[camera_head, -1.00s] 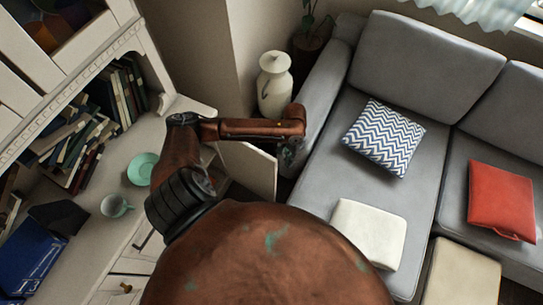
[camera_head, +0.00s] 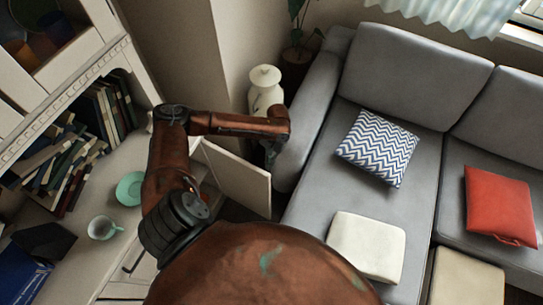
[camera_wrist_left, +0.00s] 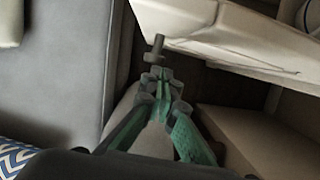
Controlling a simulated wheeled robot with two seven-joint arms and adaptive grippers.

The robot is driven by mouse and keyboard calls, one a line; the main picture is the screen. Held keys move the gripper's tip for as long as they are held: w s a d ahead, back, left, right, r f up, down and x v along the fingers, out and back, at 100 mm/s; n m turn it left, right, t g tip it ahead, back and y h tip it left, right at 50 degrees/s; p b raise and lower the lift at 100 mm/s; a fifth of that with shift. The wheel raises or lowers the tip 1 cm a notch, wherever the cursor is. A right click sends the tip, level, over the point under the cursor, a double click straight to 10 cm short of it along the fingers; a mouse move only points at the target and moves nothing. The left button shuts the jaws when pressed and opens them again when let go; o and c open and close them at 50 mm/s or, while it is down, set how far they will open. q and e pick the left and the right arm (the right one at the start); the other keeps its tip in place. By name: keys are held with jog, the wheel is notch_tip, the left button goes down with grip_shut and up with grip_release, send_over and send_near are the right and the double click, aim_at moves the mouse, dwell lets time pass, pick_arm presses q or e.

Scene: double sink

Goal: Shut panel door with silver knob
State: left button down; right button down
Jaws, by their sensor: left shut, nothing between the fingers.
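The white panel door (camera_head: 237,178) stands open, swung out from the cabinet side toward the sofa. Its upper part is partly hidden behind my left arm. In the left wrist view the door (camera_wrist_left: 220,25) crosses the top, with a grey metallic knob (camera_wrist_left: 156,46) sticking out of its left end. My left gripper (camera_head: 271,150) hangs beyond the far side of the door in the head view, near the sofa arm. In the left wrist view its green fingers (camera_wrist_left: 160,82) are shut and empty, just short of the knob. My right gripper is not in view.
A grey sofa (camera_head: 362,130) with cushions stands close to the right of the door. A white lidded vase (camera_head: 265,88) stands behind. The cabinet counter (camera_head: 95,255) at left holds books, a green saucer (camera_head: 130,188) and a cup (camera_head: 104,228).

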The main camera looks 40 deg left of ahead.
aim_at(265, 172)
pick_arm(q)
jog(key=shift+s+d, duration=0.25)
jog(key=shift+s, duration=0.75)
jog(key=shift+s+d, duration=0.2)
jog(key=shift+s, duration=0.75)
